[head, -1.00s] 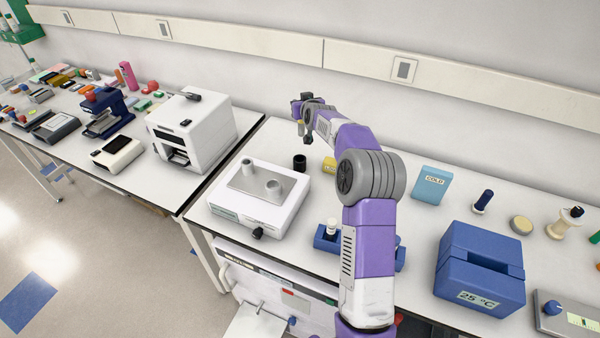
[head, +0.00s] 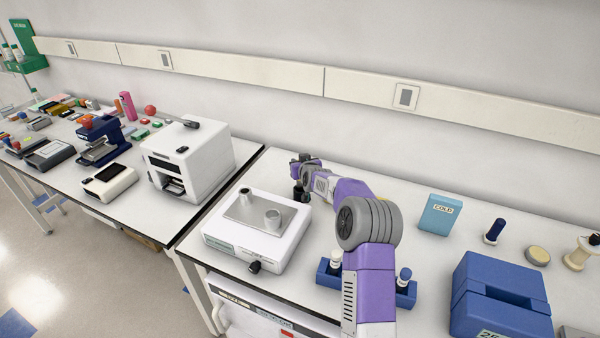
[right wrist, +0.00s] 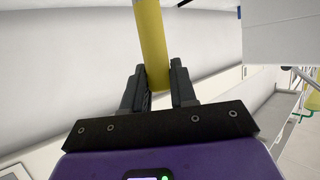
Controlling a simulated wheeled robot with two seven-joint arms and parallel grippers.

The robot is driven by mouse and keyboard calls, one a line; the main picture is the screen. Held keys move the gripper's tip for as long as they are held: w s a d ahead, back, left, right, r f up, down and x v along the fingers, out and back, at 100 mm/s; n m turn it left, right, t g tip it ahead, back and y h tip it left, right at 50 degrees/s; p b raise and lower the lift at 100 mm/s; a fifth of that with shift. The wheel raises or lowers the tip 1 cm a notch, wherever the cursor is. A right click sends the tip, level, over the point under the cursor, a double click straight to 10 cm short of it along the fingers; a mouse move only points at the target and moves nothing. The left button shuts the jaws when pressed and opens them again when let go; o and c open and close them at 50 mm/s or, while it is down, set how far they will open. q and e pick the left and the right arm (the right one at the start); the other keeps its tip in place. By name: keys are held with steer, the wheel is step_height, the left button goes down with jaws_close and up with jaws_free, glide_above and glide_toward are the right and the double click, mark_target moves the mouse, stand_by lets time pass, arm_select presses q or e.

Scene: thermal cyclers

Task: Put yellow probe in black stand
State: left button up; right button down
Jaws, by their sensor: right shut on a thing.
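The yellow probe (right wrist: 153,45) is a yellow rod between the two dark fingers of my right gripper (right wrist: 158,88) in the right wrist view. The gripper is shut on it. In the head view my right gripper (head: 303,166) is low over the bench, directly above the black stand (head: 299,192), a small dark cylinder behind the white instrument. The probe is not visible in the head view, so I cannot tell whether its lower end is inside the stand. My left gripper is not in view.
A white instrument with a grey plate (head: 233,243) stands just in front of the black stand. A blue rack (head: 326,273) is partly behind my arm. A blue COLD box (head: 440,213) and a larger blue block (head: 497,300) are to the right.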

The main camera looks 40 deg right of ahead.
steer(key=shift+f, duration=1.5)
steer(key=shift+f, duration=0.1)
steer(key=c, duration=0.9)
jaws_free()
steer(key=shift+o, duration=0.2)
steer(key=v, duration=1.2)
steer(key=shift+d, duration=0.1)
